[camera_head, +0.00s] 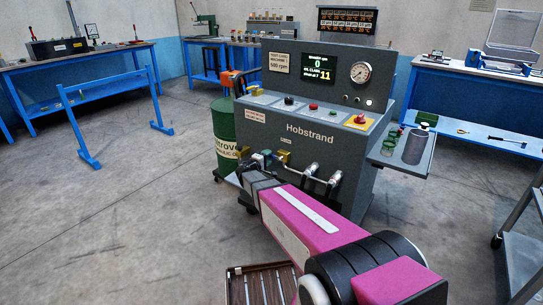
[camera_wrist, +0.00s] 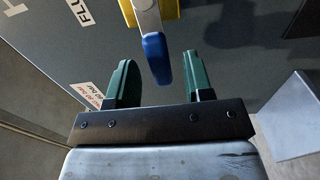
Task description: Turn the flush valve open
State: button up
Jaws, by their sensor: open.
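The flush valve shows in the wrist view as a yellow body (camera_wrist: 175,8) at the top edge with a grey stem and a blue lever handle (camera_wrist: 155,58) pointing down toward me. My gripper (camera_wrist: 159,60) is open, one green finger on each side of the lever's tip. I see gaps on both sides; whether the tip lies at finger depth is hard to tell. In the head view, my gripper (camera_head: 262,158) is at the machine's lower left front, beside a small yellow fitting (camera_head: 284,157). My arm hides part of that area.
The grey Hobstrand machine (camera_head: 320,130) fills the middle. Pipe fittings (camera_head: 322,175) stick out of its front, right of my gripper. A green drum (camera_head: 224,130) stands at its left. In the wrist view, a grey plate (camera_wrist: 290,115) juts in at the right and a panel label (camera_wrist: 88,95) shows left.

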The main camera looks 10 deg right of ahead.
aim_at(272, 157)
jog(key=shift+x, duration=1.9)
jog(key=shift+c, duration=0.3)
grip_shut()
jog(key=shift+s+d+f+n, duration=0.1)
jog(key=shift+f+n, duration=0.7)
jog(key=shift+n, duration=0.7)
jog(key=shift+o, duration=0.3)
grip_release()
jog(key=v, duration=1)
jog(key=shift+s+a, duration=0.25)
jog(key=shift+a, duration=0.05)
